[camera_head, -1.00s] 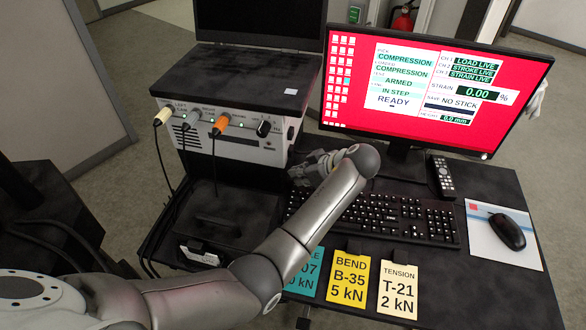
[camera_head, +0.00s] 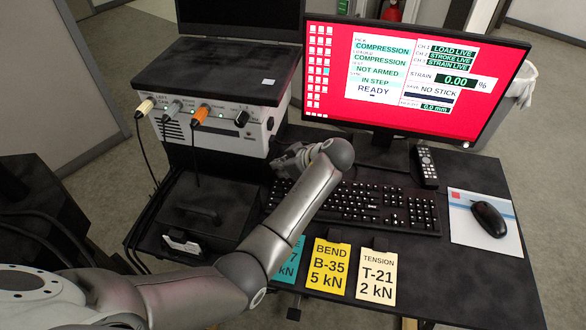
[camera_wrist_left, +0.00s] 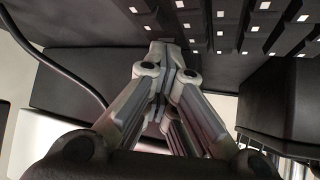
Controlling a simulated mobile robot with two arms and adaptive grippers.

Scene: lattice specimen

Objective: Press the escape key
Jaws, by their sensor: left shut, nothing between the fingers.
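The black keyboard (camera_head: 385,205) lies on the dark desk below the monitor. Its left end is partly hidden behind my left arm. My left gripper (camera_head: 285,160) is over the keyboard's upper left corner in the head view. In the left wrist view my left gripper (camera_wrist_left: 165,48) is shut and empty, its fingertips at the edge of the keyboard (camera_wrist_left: 250,22), by the corner of the key rows. The escape key cannot be picked out, and I cannot tell whether the fingertips touch a key. The monitor (camera_head: 415,75) reads "NOT ARMED" and "READY". My right gripper is not in view.
A grey instrument box (camera_head: 215,120) with plugged cables stands left of the keyboard. A remote (camera_head: 426,166) and a mouse (camera_head: 489,219) on a pad lie to the right. A yellow tag (camera_head: 330,270) and a cream tag (camera_head: 377,277) hang at the front.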

